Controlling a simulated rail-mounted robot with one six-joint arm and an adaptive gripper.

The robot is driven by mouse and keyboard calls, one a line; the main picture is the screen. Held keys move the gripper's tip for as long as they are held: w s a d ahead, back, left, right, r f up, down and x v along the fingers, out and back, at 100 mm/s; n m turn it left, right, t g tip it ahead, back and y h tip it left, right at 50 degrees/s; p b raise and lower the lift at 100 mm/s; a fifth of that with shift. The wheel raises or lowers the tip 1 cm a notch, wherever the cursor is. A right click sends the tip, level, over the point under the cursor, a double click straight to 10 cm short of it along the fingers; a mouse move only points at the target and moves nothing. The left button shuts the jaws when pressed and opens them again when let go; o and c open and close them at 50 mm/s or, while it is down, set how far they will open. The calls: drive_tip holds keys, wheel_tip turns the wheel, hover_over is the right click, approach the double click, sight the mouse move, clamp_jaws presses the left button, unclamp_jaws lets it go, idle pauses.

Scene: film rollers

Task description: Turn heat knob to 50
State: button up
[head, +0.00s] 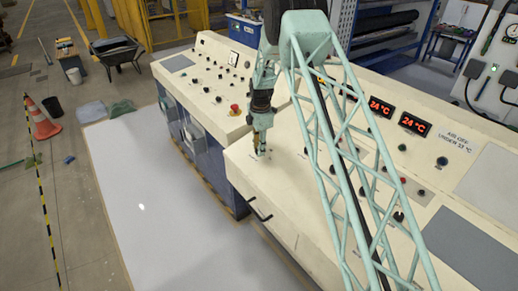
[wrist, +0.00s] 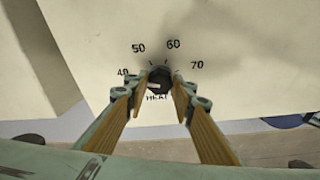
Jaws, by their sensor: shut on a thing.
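The black heat knob (wrist: 159,76) sits on the cream console panel above a partly covered "HEAT" label. The numbers 40, 50, 60 and 70 run around it from left to right. A pale mark shows on the knob's lower left side; I cannot tell exactly which number it points to. My gripper (wrist: 160,85) has its two wood-coloured fingers on either side of the knob, shut on it. In the head view my gripper (head: 260,148) points down at the near console's left end, and the knob is hidden there.
The near console (head: 290,205) carries other knobs and two red displays (head: 381,107) reading 24 °C. Another console (head: 205,75) with a red button (head: 235,109) stands to the left. A black handle (head: 259,211) juts from the near console's front. My lattice arm covers part of the panel.

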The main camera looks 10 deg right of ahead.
drive_tip(key=shift+m+b, duration=0.3)
drive_tip(key=shift+b, duration=0.1)
drive_tip(key=m+t+b, duration=0.1)
drive_tip(key=m+b, duration=0.3)
drive_tip(key=shift+s+f, duration=0.15)
drive_tip(key=shift+m+t+h+b, duration=0.3)
drive_tip(key=shift+m+t+b, duration=0.2)
drive_tip(key=shift+m+b, duration=1.45)
drive_tip(key=shift+s+m, duration=0.1)
drive_tip(key=shift+m, duration=0.55)
drive_tip(key=o, duration=0.8)
drive_tip(key=shift+o, duration=0.2)
drive_tip(key=shift+r, duration=0.25)
drive_tip(key=v, duration=1.1)
drive_tip(key=shift+s+r, duration=0.15)
drive_tip(key=shift+r, duration=0.2)
drive_tip(key=shift+a, duration=0.1)
